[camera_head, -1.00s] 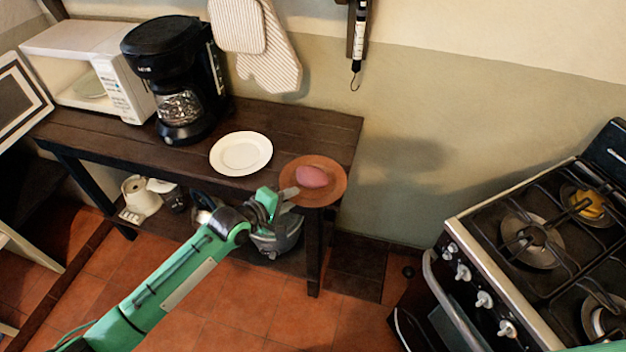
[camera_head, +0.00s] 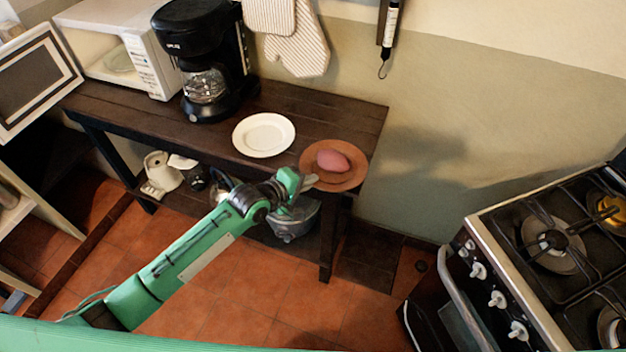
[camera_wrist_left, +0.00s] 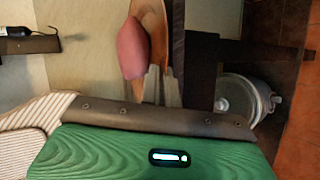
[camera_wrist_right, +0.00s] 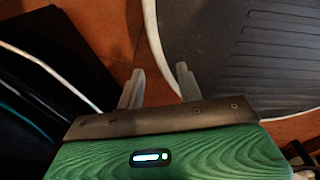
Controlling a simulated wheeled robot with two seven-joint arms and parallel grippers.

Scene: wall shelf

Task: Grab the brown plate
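The brown plate (camera_head: 352,180) lies at the right front corner of the dark wooden table, with a pink oval item (camera_head: 333,160) on it. My left gripper (camera_head: 310,182) is at the plate's left front rim. In the left wrist view, the plate (camera_wrist_left: 155,22) shows nearly edge-on, and the left gripper's fingers (camera_wrist_left: 161,85) are close together with its rim between them. The pink item (camera_wrist_left: 132,48) partly covers the plate there. My right gripper (camera_wrist_right: 158,85) is open and empty in the right wrist view, away from the plate.
A white plate (camera_head: 264,135) lies just left of the brown plate on the table (camera_head: 318,101). A coffee maker (camera_head: 205,60) and an open microwave (camera_head: 150,72) stand further left. A pot (camera_head: 292,222) sits on the shelf below. A stove (camera_head: 560,235) stands at right.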

